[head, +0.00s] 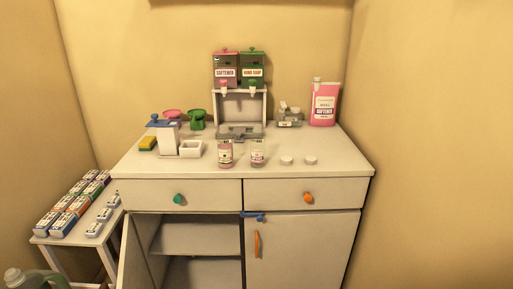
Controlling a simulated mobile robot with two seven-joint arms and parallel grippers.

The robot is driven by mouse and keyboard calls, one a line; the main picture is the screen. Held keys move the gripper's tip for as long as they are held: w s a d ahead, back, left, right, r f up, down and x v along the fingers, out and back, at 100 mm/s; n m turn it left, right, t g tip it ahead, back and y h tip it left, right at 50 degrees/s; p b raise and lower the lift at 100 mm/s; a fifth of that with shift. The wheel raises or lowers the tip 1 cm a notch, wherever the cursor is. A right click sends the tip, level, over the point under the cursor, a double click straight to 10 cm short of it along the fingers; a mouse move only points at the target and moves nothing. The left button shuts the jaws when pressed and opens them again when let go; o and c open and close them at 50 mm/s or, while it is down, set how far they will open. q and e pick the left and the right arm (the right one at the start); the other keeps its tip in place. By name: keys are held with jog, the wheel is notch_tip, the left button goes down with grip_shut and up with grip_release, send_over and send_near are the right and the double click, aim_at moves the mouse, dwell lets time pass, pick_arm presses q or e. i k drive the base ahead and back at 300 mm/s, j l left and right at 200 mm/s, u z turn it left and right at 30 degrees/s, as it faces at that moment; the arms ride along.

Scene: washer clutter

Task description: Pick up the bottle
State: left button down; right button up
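Neither of my grippers is in view. Several containers could be called a bottle. Two small clear bottles with pinkish contents stand upright near the front of the cabinet top: a left bottle (225,155) and a right bottle (258,156). A larger pink softener bottle (323,104) stands upright at the back right of the top. A greenish translucent jug (22,278) is partly cut off at the lower left corner. Nothing is seen touching any of them.
A dispenser stand (239,73) with softener and hand soap tanks is at the back middle. Two white caps (298,160) lie right of the small bottles. The lower left cabinet door (134,245) is open. Boxes fill a side table (58,243).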

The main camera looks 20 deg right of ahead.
aim_at(258, 139)
jog(key=i, duration=0.7)
jog(key=i+z, duration=0.1)
jog(key=z, duration=0.35)
jog(key=i+z, duration=0.1)
jog(key=z, duration=0.35)
